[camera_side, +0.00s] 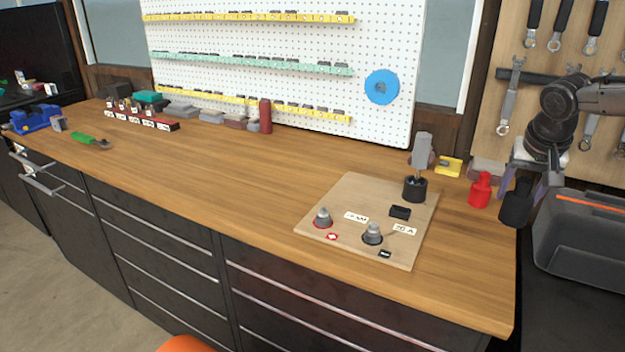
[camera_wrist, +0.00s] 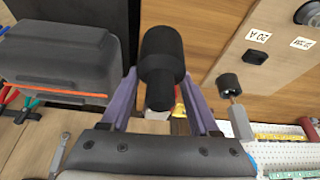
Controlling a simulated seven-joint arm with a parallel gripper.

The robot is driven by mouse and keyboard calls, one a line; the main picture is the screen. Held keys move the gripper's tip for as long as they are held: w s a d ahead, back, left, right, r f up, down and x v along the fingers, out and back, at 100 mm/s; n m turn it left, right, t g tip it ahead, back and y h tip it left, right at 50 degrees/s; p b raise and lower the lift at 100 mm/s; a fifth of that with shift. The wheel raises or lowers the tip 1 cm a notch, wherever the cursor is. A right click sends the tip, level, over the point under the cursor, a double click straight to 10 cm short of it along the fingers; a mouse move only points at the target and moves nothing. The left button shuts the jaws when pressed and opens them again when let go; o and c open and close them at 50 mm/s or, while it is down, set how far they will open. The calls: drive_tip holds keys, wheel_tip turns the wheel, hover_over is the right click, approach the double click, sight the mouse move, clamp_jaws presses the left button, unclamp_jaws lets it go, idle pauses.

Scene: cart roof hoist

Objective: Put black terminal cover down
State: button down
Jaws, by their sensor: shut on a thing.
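My gripper (camera_side: 524,184) is shut on the black terminal cover (camera_side: 515,203), a dark cylinder with a narrower end. It holds the cover at the right end of the workbench, right of the wooden terminal board (camera_side: 347,190). In the wrist view the cover (camera_wrist: 163,55) sits between my two purple fingers (camera_wrist: 160,90). In the side view I cannot tell whether its lower end touches the bench. A similar red cover (camera_side: 480,191) stands just left of it. The board carries a grey terminal with a red ring (camera_side: 323,215) and one with a dark ring (camera_side: 372,233).
A grey-handled piece with a black round end (camera_side: 415,187) stands at the board's far right corner. A yellow item (camera_side: 448,166) lies behind. A dark toolbox (camera_side: 590,240) is close on the right. The bench middle (camera_side: 230,170) is clear.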

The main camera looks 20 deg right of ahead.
drive_tip(key=s+d+r, duration=0.2)
drive_tip(key=d, duration=0.1)
drive_tip(key=shift+m, duration=0.5)
drive_tip(key=w+d+f, duration=0.1)
drive_tip(key=w+f, duration=0.2)
drive_tip(key=w, duration=0.1)
drive_tip(key=w+d+f, duration=0.1)
drive_tip(key=w+f, duration=0.2)
drive_tip(key=w, duration=0.1)
drive_tip(key=w+d+f, duration=0.1)
drive_tip(key=w+f, duration=0.2)
drive_tip(key=w, duration=0.1)
drive_tip(key=shift+w+d, duration=0.15)
drive_tip(key=shift+w, duration=0.2)
drive_tip(key=shift+w+f, duration=0.15)
drive_tip(key=shift+f, duration=0.8)
drive_tip(key=shift+w+f, duration=0.15)
drive_tip(key=shift+f, duration=0.75)
drive_tip(key=shift+f, duration=0.1)
drive_tip(key=shift+c, duration=0.6)
unclamp_jaws()
